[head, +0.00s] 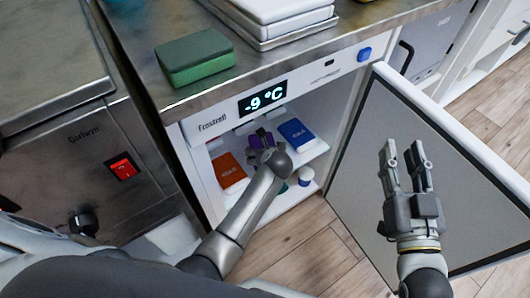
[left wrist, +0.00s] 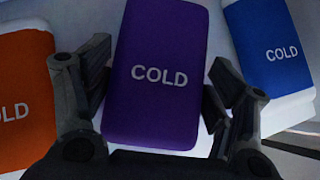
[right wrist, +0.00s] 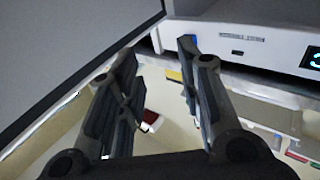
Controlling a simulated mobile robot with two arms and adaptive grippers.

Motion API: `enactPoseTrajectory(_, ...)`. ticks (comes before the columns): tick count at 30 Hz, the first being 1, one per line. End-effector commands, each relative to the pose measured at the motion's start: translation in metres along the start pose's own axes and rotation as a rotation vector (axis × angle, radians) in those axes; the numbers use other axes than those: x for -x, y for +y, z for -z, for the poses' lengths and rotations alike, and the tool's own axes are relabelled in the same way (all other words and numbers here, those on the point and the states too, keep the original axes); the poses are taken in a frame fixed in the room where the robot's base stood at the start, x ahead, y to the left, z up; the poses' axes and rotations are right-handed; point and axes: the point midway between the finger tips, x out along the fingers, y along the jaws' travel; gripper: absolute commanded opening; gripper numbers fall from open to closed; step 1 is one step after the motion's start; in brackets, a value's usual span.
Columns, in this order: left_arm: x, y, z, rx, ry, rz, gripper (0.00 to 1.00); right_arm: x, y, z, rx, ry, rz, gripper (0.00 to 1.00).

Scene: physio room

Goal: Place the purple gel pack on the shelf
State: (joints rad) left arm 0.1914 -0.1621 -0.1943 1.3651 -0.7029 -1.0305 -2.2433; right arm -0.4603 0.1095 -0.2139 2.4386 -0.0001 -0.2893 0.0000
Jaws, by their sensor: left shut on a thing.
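The purple gel pack (left wrist: 155,75), marked COLD, lies between the two fingers of my left gripper (left wrist: 152,100) in the left wrist view. In the head view a little of the purple pack (head: 256,139) shows past my left gripper (head: 264,144), inside the open freezer. My left gripper is shut on the pack. The freezer shelf (head: 308,148) is white and holds an orange pack (head: 229,171) and a blue pack (head: 297,133) on either side. I cannot tell whether the purple pack touches the shelf. My right gripper (head: 404,158) is open and empty before the freezer door.
The freezer door (head: 361,170) stands open to the right. Its display (head: 262,97) reads -9 °C. A green pad (head: 195,57) and white stacked items (head: 276,12) lie on the steel counter above. Wooden floor is clear in front.

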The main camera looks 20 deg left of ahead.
Motion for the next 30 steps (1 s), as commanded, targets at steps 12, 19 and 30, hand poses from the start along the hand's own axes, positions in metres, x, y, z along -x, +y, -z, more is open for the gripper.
enactPoseTrajectory(12, -0.001, 0.0, 0.001, 0.0, 0.0, 0.0, 1.0, 0.0, 0.0, -0.002, 0.0, -0.011, -0.001, 0.34)
enactPoseTrajectory(19, -0.001, 0.0, 0.001, 0.0, 0.0, 0.0, 1.0, 0.0, 0.0, -0.002, 0.0, -0.011, -0.001, 0.34)
enactPoseTrajectory(30, 0.009, 0.0, -0.001, -0.001, 0.0, 0.0, 1.0, 0.003, 0.003, -0.016, 0.002, -0.095, -0.006, 0.34)
